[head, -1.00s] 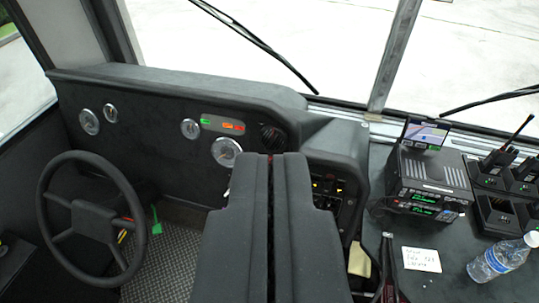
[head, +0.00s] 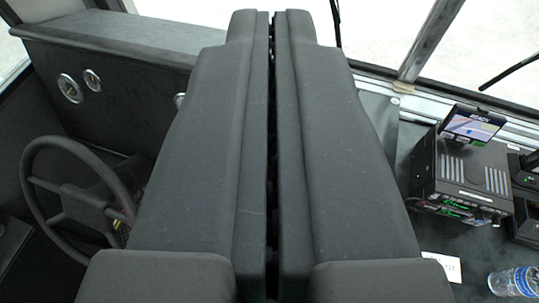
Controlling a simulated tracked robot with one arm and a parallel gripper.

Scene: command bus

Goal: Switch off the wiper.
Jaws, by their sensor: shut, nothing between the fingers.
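My gripper (head: 271,18) is shut and empty. Its two long dark fingers fill the middle of the head view and reach up over the dashboard. They hide the middle and right of the dashboard, including the panel of switches and knobs, so no wiper switch can be seen. A wiper arm (head: 337,22) shows as a thin dark line outside the windshield, just right of the fingertips. Another wiper (head: 510,72) shows at the right edge. I cannot tell whether the fingertips touch anything.
The steering wheel (head: 77,190) is at the left, below the dashboard (head: 105,70) with its round gauges. At the right, a radio unit (head: 462,178) with a small screen (head: 472,124) stands on a dark counter. A paper note (head: 442,266) and a water bottle (head: 513,282) lie near the lower right.

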